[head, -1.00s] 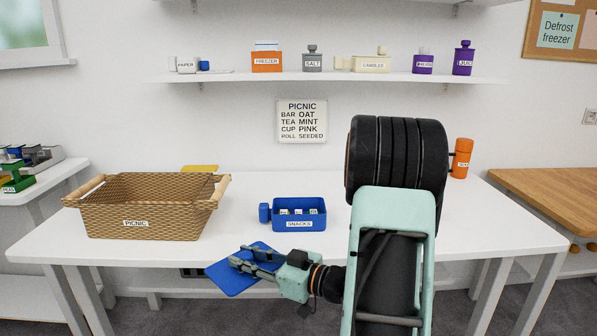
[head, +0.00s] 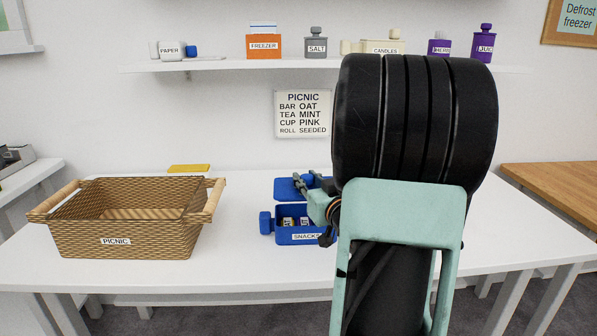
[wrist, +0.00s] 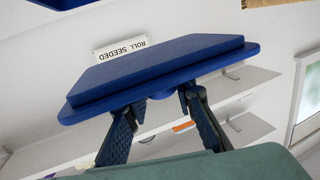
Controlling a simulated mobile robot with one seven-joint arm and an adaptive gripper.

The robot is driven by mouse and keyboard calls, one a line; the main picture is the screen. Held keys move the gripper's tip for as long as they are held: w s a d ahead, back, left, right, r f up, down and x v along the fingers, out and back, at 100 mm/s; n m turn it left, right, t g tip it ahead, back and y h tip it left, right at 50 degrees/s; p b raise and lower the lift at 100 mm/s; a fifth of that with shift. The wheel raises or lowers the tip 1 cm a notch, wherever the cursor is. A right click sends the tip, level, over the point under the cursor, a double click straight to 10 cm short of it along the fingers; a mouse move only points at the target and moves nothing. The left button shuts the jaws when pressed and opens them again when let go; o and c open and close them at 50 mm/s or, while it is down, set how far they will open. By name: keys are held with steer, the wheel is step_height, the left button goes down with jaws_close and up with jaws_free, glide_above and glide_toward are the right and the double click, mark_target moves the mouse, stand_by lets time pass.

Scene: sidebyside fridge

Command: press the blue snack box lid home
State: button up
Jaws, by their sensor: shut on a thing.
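The blue snack box (head: 288,239), labelled SNACKS, stands open on the white table, with small labelled items inside. A blue knob-like piece is at its left side. Its right part is hidden behind my arm. My gripper (head: 302,184) is shut on the flat blue lid (head: 287,189) and holds it above and toward the back of the box, apart from it. In the wrist view the lid (wrist: 165,70) spans the middle, its raised inner panel showing, with my fingertips (wrist: 163,96) at its edge. A blue part, probably the box (wrist: 65,3), shows at the top left edge.
A wicker PICNIC basket (head: 120,222) stands left of the box, with free table between. A yellow flat piece (head: 189,168) lies at the back. A wall shelf (head: 230,66) with labelled containers runs above. A wooden table (head: 550,190) is at the right.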

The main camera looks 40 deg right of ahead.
steer(key=shift+w+d, duration=0.1)
steer(key=shift+w, duration=0.3)
steer(key=shift+s, duration=0.15)
steer(key=shift+f, duration=0.1)
step_height(320, 180, down, 6)
steer(key=b, duration=0.5)
steer(key=shift+r, duration=0.25)
steer(key=shift+f, duration=1.15)
stand_by(1.2)
steer(key=o, duration=1.1)
steer(key=shift+f, duration=0.1)
steer(key=shift+c, duration=0.2)
